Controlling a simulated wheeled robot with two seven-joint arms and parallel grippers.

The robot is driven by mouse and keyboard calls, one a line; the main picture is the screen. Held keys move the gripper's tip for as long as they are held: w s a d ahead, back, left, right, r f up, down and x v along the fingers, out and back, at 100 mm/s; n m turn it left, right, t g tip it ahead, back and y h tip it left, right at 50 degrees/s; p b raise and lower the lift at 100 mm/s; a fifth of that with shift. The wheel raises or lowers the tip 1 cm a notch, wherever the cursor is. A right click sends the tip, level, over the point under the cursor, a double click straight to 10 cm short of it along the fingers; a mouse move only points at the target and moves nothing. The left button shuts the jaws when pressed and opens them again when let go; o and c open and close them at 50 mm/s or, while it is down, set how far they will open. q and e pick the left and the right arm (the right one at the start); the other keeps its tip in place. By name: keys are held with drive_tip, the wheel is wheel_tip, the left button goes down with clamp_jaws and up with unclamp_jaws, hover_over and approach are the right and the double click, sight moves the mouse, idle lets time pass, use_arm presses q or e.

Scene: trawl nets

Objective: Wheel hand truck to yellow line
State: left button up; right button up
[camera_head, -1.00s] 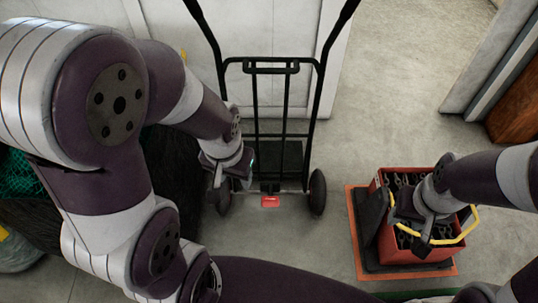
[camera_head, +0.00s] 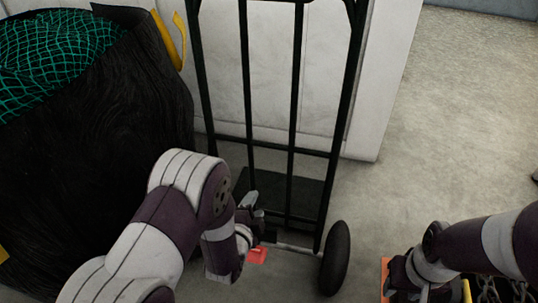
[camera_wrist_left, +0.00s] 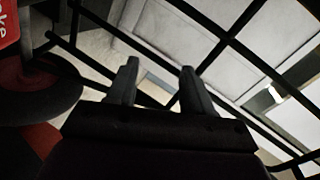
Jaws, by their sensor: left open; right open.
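The black hand truck (camera_head: 297,110) stands upright against the white panel, its dark toe plate (camera_head: 300,195) low behind its bars. One black wheel (camera_head: 336,258) shows at its lower right. A red pedal (camera_head: 257,255) sits at its base; a red part with white lettering (camera_wrist_left: 8,22) shows in the left wrist view. My left gripper (camera_head: 256,204) is low beside the truck's lower left bars. In the left wrist view its fingers (camera_wrist_left: 158,78) are apart and empty, with truck bars beyond. My right gripper (camera_head: 402,290) is at the lower right, partly cut off. No yellow line shows.
A large black bag with green netting (camera_head: 55,50) fills the left. A crate of metal parts with a yellow handle (camera_head: 467,291) is cut off at the lower right, by an orange edge (camera_head: 385,272). Bare concrete floor (camera_head: 460,110) lies open at the right.

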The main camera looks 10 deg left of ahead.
sight(271, 144)
use_arm(q)
wheel_tip(271, 144, up, 7)
drive_tip(key=w+m+t, duration=0.2)
drive_tip(key=m+t, duration=0.1)
drive_tip(key=m, duration=0.1)
drive_tip(key=w+b, duration=0.1)
drive_tip(key=w, duration=0.4)
drive_tip(key=w+b, duration=0.2)
drive_tip(key=w, duration=0.3)
drive_tip(key=w+b, duration=0.1)
drive_tip(key=w, duration=0.4)
drive_tip(key=shift+w+d+f+b, duration=0.2)
drive_tip(key=shift+f+b, duration=0.1)
drive_tip(key=shift+b, duration=0.1)
drive_tip(key=shift+w, duration=0.25)
drive_tip(key=shift+r, duration=0.1)
clamp_jaws()
use_arm(e)
drive_tip(key=f, duration=0.4)
drive_tip(key=shift+w, duration=0.3)
